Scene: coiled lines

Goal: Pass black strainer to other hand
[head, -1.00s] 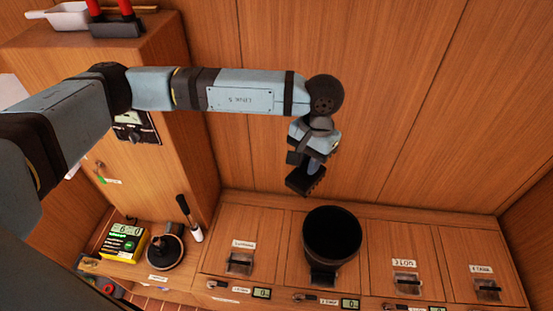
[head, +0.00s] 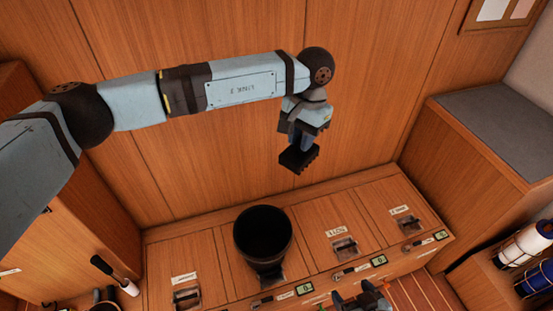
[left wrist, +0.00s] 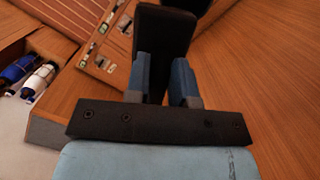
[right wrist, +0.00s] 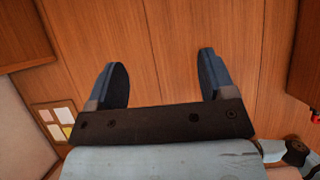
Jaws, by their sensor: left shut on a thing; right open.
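My left gripper (head: 303,140) hangs above the row of bins in the head view, shut on a dark, block-like piece with a notched edge, which I take to be the black strainer (head: 298,158). In the left wrist view, the strainer (left wrist: 163,50) stands as a flat black slab between the blue fingers (left wrist: 162,85). My right gripper (head: 362,297) shows at the bottom edge of the head view, below and apart from the left one. In the right wrist view, its fingers (right wrist: 158,85) are wide apart with nothing between them.
A black round tub (head: 262,235) stands at the bins, below and left of the held piece. Labelled bins (head: 320,215) line the wooden wall. A grey-topped cabinet (head: 510,125) and white and blue spools (head: 525,245) are at the right. Air between the grippers looks clear.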

